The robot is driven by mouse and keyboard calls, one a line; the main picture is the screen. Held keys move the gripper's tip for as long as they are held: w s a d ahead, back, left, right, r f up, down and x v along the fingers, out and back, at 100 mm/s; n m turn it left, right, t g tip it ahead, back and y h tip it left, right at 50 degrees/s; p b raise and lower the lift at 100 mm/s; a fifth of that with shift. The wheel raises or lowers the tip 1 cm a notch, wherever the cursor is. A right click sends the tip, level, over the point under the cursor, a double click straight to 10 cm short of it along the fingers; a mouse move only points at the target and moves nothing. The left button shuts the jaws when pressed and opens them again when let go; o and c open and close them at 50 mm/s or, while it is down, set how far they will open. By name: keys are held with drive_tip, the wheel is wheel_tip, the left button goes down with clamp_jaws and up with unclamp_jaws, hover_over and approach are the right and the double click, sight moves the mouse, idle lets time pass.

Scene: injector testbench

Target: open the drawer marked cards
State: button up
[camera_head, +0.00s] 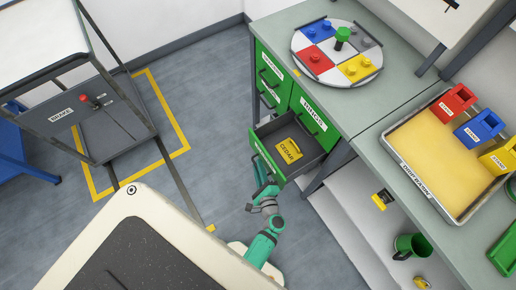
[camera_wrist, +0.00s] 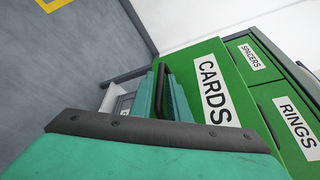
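The drawer marked CARDS (camera_head: 312,161) stands pulled out of the green cabinet in the head view, with a yellow card reading CEDAR (camera_head: 289,150) inside it. Its green front with the white CARDS label (camera_wrist: 212,89) fills the middle of the wrist view. A black bar handle (camera_wrist: 165,73) is on that front. My green gripper (camera_head: 262,176) is at the drawer front, and in the wrist view its fingers (camera_wrist: 167,92) are close together on both sides of the handle. The fingers look shut on it; the exact contact is partly hidden.
Green drawers marked SPACERS (camera_wrist: 249,56) and RINGS (camera_wrist: 296,125) are beside the open one. A round coloured plate (camera_head: 313,51) is on the bench above. A yellow tray (camera_head: 391,143) is on the right bench. A grey cart (camera_head: 40,112) stands left, with open floor between.

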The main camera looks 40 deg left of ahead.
drive_tip(key=shift+s, duration=0.1)
drive_tip(key=v, duration=1)
drive_tip(key=shift+s+d+r, duration=0.15)
drive_tip(key=shift+s+d, duration=0.05)
drive_tip(key=shift+d, duration=0.05)
idle(0.4)
drive_tip(key=s+d+f+n+g+h, duration=0.1)
drive_tip(key=s+d+f+n+h, duration=0.25)
drive_tip(key=s, duration=0.25)
drive_tip(key=s+d+r+n+h, duration=0.3)
drive_tip(key=s+d+r+h, duration=0.1)
drive_tip(key=d+r+h, duration=0.15)
drive_tip(key=d+r+n+t+h, duration=0.1)
drive_tip(key=d+r+n+t, duration=0.1)
drive_tip(key=r, duration=1)
drive_tip(key=d+r+n+t+h, duration=0.1)
drive_tip(key=r+n+t, duration=0.3)
drive_tip(key=r, duration=0.8)
drive_tip(key=shift+s+d+n+h, duration=0.3)
drive_tip(key=shift+s+d+n, duration=0.3)
drive_tip(key=shift+n, duration=0.55)
